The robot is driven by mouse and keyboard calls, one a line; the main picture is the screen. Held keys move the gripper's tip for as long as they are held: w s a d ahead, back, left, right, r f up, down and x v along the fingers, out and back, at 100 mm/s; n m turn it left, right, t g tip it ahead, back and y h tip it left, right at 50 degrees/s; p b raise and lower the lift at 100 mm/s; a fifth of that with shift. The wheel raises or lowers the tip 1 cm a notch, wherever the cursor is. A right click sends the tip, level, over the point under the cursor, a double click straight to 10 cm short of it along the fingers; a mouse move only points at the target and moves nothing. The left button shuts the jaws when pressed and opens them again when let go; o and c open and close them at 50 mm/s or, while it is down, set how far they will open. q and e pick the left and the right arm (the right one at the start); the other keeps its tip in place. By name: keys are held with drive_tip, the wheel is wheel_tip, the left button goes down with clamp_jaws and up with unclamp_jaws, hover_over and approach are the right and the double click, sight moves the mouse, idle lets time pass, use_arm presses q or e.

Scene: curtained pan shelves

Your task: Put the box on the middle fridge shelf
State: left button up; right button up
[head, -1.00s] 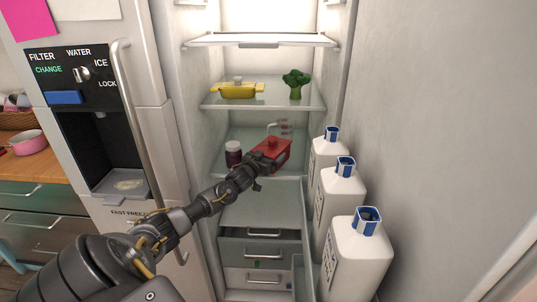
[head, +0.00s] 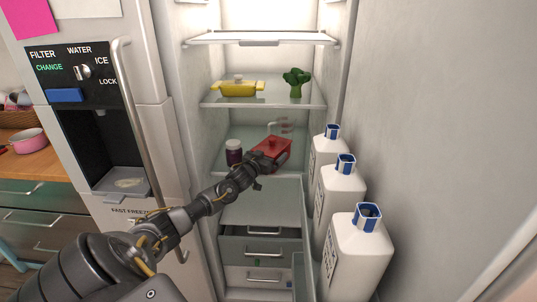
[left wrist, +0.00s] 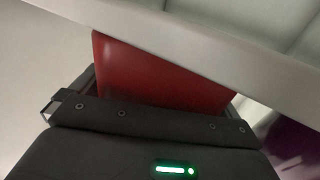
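My left gripper (head: 260,163) reaches in from the front left and is at the box's near side. In the left wrist view the box (left wrist: 155,75) fills the space between the fingers, which look shut on it, and a pale edge crosses over its far part. My right gripper is not in view.
A dark jar (head: 234,152) stands left of the box, and a clear cup (head: 286,127) behind it. The shelf above holds a yellow dish (head: 238,88) and broccoli (head: 297,82). Several white bottles (head: 360,255) line the right side. Drawers (head: 262,250) are below.

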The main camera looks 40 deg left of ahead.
use_arm(q)
drive_tip(key=shift+s+f, duration=0.15)
drive_tip(key=shift+s, duration=0.15)
drive_tip(key=v, duration=1)
drive_tip(key=shift+r+b, duration=0.25)
drive_tip(key=shift+b, duration=0.05)
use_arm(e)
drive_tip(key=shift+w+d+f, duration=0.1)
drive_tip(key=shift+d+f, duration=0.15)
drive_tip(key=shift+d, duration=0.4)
use_arm(q)
clamp_jaws()
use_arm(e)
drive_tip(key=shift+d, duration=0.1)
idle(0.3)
use_arm(q)
drive_tip(key=shift+s+d+f, duration=0.1)
drive_tip(key=shift+d, duration=0.05)
